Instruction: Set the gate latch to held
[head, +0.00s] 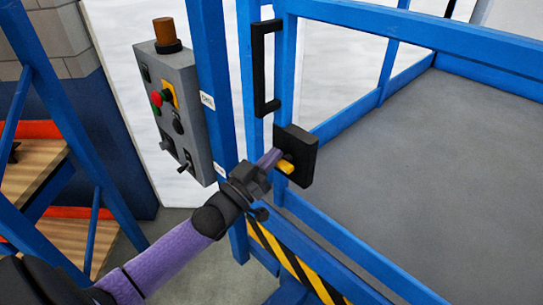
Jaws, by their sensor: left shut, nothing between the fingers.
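The gate latch is a black box (304,154) with a yellow lever (286,167), mounted on the blue gate frame in the head view. My left gripper (272,160) is shut, with its fingertips at the latch close to the lever. Whether the fingertips touch the lever I cannot tell. My left arm comes in from the lower left, and the gripper hides part of the latch's left side. A black gate handle (261,68) stands upright above the latch. My right gripper is not in view.
A grey control box (181,108) with buttons, switches and an orange beacon (164,31) is on the post at left. Wooden shelves (33,166) stand at far left. Blue rails surround a grey platform (455,190). A yellow-black striped edge (290,263) runs below the gate.

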